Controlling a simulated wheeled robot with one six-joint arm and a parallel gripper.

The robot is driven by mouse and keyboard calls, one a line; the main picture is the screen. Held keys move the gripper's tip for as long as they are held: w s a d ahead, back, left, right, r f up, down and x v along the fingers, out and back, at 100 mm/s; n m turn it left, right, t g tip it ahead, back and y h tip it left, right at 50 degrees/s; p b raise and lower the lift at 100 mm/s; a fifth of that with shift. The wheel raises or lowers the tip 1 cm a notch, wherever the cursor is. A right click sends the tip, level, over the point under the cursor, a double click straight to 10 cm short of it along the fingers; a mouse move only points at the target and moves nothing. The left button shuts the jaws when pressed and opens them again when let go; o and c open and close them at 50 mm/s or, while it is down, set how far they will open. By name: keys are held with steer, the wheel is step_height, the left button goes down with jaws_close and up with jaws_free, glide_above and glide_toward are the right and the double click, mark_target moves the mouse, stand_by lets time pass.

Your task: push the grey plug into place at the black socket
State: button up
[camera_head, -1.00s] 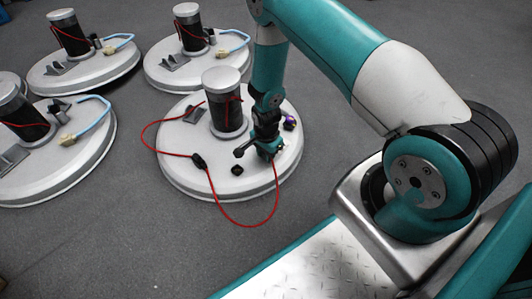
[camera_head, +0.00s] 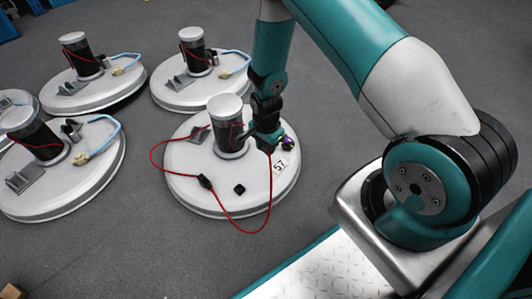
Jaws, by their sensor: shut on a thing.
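My gripper (camera_head: 268,146) points down over the right part of the near round white lid (camera_head: 190,206), right of its dark upright cylinder (camera_head: 229,128). It is shut at the end of a red cable (camera_head: 270,190). The grey plug is not distinguishable there; the jaws hide it. The cable loops down past the lid's front edge and back to a black piece (camera_head: 205,181) on the lid. A small black square part (camera_head: 239,189), which looks like the socket, sits on the lid, left of and nearer than the gripper, apart from it.
A purple knob-like part (camera_head: 288,142) is close right of the gripper. A "57" label (camera_head: 280,167) lies on the lid. A grey bracket (camera_head: 199,135) stands behind left. Several similar lids, such as one with a blue hose (camera_head: 105,122), stand around on grey floor.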

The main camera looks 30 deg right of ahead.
step_height(320, 180, up, 4)
steer(key=shift+r+p, duration=0.2)
steer(key=shift+p, duration=0.45)
steer(key=shift+f+b, duration=1.65)
steer(key=shift+f, duration=1.05)
steer(key=a+f, duration=0.1)
steer(key=a, duration=0.9)
steer(key=shift+w+a+f, duration=0.3)
steer(key=shift+w+f, duration=0.05)
steer(key=shift+w, duration=0.05)
steer(key=shift+r, duration=0.1)
steer(key=shift+f+b, duration=2.75)
steer(key=shift+f, duration=2.4)
steer(key=shift+f, duration=0.15)
